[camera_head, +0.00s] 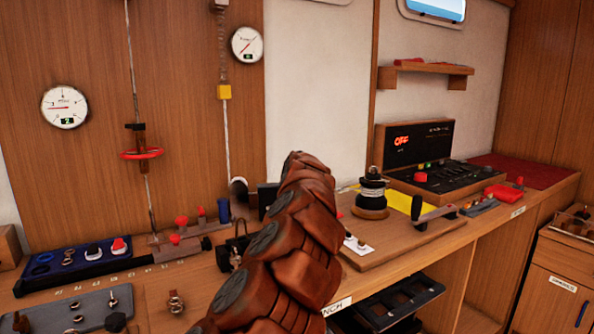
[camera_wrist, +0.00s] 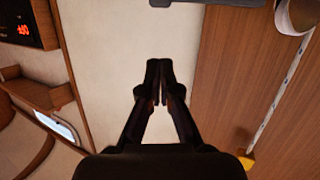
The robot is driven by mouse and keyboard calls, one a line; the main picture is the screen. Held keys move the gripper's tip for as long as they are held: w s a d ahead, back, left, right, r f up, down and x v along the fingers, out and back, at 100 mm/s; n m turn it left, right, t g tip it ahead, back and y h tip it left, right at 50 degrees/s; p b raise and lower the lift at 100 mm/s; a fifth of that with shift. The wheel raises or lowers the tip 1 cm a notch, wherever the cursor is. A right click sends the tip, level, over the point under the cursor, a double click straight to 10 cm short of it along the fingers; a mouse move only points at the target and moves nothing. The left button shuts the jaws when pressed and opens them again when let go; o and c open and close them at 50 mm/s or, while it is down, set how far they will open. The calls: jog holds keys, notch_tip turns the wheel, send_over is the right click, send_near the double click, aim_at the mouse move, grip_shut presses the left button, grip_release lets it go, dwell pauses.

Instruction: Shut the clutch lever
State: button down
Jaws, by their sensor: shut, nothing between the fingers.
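My gripper (camera_wrist: 160,68) is shut and empty in the wrist view, its two dark fingers together in front of a pale wall panel. In the head view my brown arm covers the middle of the bench and hides the gripper. I cannot tell for certain which part is the clutch lever. Red-knobbed levers (camera_head: 182,220) stand on the bench left of my arm. A dark upright block (camera_head: 267,199) is partly hidden just left of the arm. A dark piece (camera_wrist: 205,2) also shows at the top edge of the wrist view, apart from the fingertips.
A winch (camera_head: 371,193) and a black handle (camera_head: 432,213) stand right of my arm on the bench. A control panel (camera_head: 415,150) reads OFF. A blue tray (camera_head: 75,262) lies at left. A line with a yellow block (camera_head: 224,91) runs down the wall.

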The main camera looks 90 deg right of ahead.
jog(key=shift+b+v, duration=0.45)
jog(key=shift+v, duration=2.25)
